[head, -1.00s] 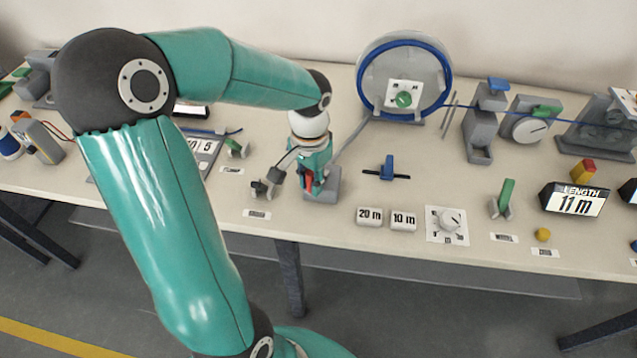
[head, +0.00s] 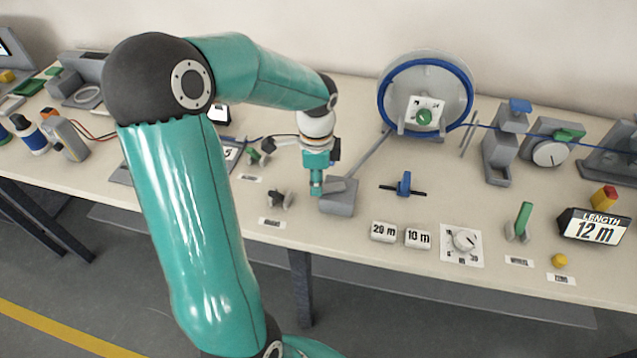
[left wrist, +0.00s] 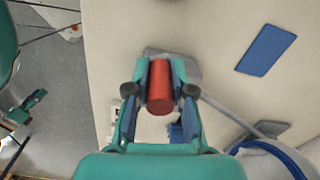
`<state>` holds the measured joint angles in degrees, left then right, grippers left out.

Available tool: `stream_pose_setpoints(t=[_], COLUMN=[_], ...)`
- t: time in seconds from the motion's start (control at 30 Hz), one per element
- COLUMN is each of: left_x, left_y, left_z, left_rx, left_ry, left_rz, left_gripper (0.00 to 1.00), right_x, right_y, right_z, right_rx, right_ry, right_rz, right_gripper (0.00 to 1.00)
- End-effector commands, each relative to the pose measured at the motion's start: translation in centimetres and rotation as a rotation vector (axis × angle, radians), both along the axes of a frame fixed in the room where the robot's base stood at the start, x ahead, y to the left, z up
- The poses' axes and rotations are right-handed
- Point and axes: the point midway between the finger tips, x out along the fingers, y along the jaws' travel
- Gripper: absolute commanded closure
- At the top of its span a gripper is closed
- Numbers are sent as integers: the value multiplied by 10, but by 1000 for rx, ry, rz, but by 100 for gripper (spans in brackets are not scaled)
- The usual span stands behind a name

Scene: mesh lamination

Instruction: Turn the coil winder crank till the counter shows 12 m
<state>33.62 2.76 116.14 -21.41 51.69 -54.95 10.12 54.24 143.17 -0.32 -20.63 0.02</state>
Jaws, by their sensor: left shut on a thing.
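The length counter (head: 594,229) at the right reads 12 m. The coil winder (head: 425,90) is a grey disc with a ring of blue cable, at the back of the bench. A grey rod runs from near it to a grey block (head: 338,204) at the front. My left gripper (head: 317,188) points down beside this block. In the left wrist view its two fingers (left wrist: 160,90) are shut on the red crank handle (left wrist: 160,88). The handle is hidden in the head view, and the crank's own arm is largely hidden.
A blue-handled part (head: 404,184) stands right of the block. A grey guide with a blue top (head: 500,150) stands behind. Bare bench lies between them.

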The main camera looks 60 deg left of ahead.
Motion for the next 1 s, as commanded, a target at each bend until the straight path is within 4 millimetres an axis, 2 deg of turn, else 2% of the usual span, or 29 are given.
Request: stream_pose_setpoints(t=[0.23,0.67,0.7,0.8,0.83,1.0], left_x=[2,3,3,3,3,2], left_y=[3,3,3,2,2,3], left_z=[-1,-1,-1,-1,-1,0], left_rx=[-2,-3,-3,-3,-2,-2], left_ry=[-1,-2,-2,-2,-1,-1], left_rz=[-65,-75,-75,-75,-75,-75], left_gripper=[100,100,73,56,53,53], right_x=[0,0,0,0,0,0], right_y=[0,0,0,0,0,0], right_z=[1,1,1,1,1,1], right_rx=[0,0,0,0,0,0], right_ry=[0,0,0,0,0,0], right_rz=[0,0,0,0,0,0], right_gripper=[52,52,52,52,52,52])
